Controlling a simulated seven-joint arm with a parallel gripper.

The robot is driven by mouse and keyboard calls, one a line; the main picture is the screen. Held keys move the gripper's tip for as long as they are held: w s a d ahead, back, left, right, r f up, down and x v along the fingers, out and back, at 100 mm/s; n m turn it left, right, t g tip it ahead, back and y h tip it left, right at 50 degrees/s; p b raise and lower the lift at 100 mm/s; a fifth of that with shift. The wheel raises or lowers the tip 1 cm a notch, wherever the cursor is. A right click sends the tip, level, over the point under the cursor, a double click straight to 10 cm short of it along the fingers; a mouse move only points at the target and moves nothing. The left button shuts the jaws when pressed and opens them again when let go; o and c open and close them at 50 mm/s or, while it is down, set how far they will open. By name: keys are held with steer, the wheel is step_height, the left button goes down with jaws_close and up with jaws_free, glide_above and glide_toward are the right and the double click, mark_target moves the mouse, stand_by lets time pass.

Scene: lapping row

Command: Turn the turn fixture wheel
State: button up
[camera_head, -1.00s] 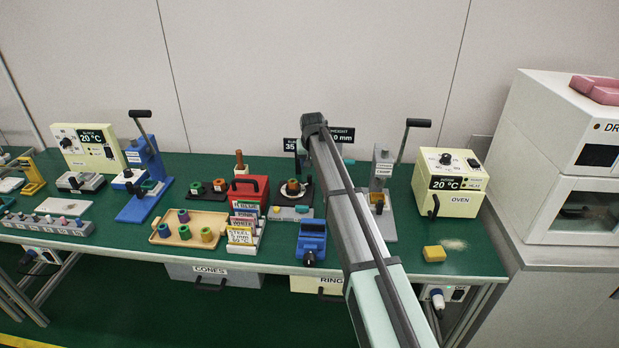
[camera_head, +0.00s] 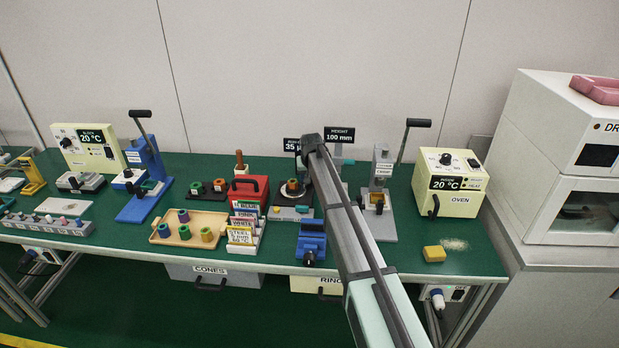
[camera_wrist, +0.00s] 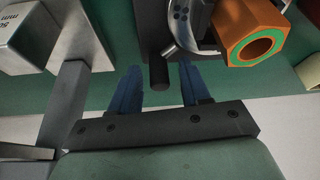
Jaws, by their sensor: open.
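The turn fixture (camera_head: 291,213) stands mid-table in the head view, a dark and grey unit carrying a copper-coloured piece (camera_head: 292,186). In the wrist view the piece is an orange hexagonal part (camera_wrist: 251,46) with a green-lined bore, beside a silver round plate (camera_wrist: 182,46), probably the wheel's edge. A short dark peg (camera_wrist: 159,76) sticks out below a black block. My gripper (camera_wrist: 158,68) is open, its blue fingers on either side of the peg with gaps showing; contact cannot be told. In the head view my arm hides the gripper.
A grey post and bar (camera_wrist: 66,105) are close to the left of the fingers. A height readout (camera_head: 339,135) stands behind my arm. A blue vise (camera_head: 311,241) is in front, a lever press (camera_head: 379,205) to the right, and a red box (camera_head: 249,190) to the left.

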steer(key=shift+c, duration=0.3)
jaws_close()
steer(key=shift+s+d, duration=0.1)
steer(key=shift+s, duration=0.15)
stand_by(0.3)
